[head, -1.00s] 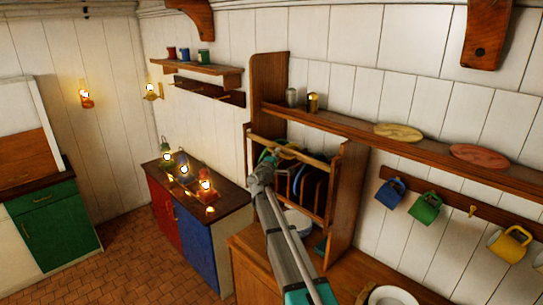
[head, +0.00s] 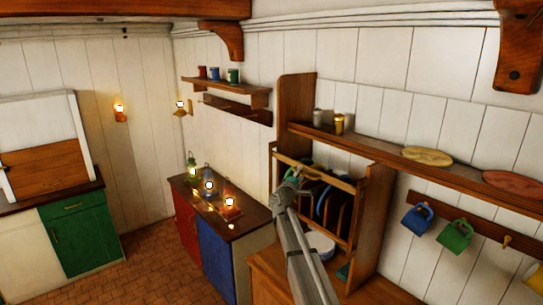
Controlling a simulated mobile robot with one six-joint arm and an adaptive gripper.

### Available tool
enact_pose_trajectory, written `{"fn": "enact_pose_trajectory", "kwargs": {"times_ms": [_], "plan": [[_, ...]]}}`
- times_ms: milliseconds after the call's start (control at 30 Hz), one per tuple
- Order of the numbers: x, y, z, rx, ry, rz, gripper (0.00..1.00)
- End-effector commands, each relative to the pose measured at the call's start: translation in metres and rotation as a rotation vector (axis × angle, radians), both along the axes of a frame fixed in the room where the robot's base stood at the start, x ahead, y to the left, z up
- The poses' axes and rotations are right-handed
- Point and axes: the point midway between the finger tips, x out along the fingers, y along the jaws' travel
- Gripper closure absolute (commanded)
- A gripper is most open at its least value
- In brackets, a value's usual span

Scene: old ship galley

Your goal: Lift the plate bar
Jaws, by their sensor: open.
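The wooden plate rack (head: 361,222) stands on the counter against the right wall. Several plates (head: 342,218) stand on edge in it, in dark, blue and green tones. The plate bar (head: 338,181) is a light wooden strip across the upper front of the rack. My gripper (head: 292,182) is at the bar's left part, in front of the rack. It is open, but its fingers are small and mostly hidden by my wrist. I cannot tell whether they touch the bar.
A shelf (head: 385,150) above holds two small metal cups and flat boards. Blue and green mugs (head: 455,235) hang at right. A white bowl (head: 320,243) sits low in the rack. Lit lanterns (head: 230,207) stand on the cabinet at left. The floor (head: 155,270) there is clear.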

Motion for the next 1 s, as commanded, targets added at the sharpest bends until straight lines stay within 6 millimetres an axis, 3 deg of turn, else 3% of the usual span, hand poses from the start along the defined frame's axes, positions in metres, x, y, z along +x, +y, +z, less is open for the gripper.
{"fn": "enact_pose_trajectory", "kwargs": {"times_ms": [200, 467, 800, 1000], "plan": [[0.002, 0.035, -0.017, -0.023, 0.023, 0.026, 0.46], [-0.041, -0.005, -0.055, 0.153, 0.035, -0.081, 0.46], [-0.135, -0.059, -0.151, 0.526, 0.113, -0.301, 0.46], [-0.198, -0.076, -0.216, 0.757, 0.198, -0.438, 0.46]]}}
